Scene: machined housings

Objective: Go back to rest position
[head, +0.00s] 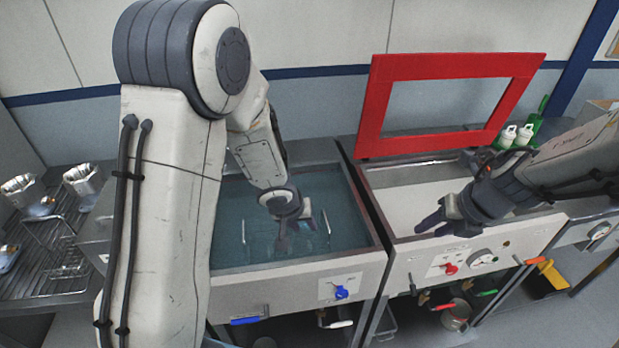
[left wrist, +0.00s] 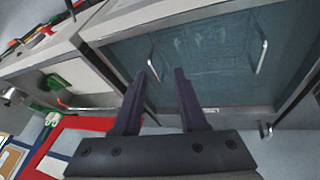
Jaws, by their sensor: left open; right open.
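My left gripper (head: 296,240) is over the water-filled basin (head: 342,248) in the head view, with its fingers apart and nothing between them. In the left wrist view its two dark fingers (left wrist: 165,90) point toward the same basin (left wrist: 205,55), and the space between them is empty. My right gripper (head: 432,228) is at the front edge of the neighbouring pale basin (head: 395,202) in the head view, with its fingers apart and empty.
A red frame lid (head: 372,110) stands raised behind the pale basin. Metal handles (head: 327,222) stick up in the water. White bottles (head: 508,135) stand at the back right. Valves (head: 341,292) line the front.

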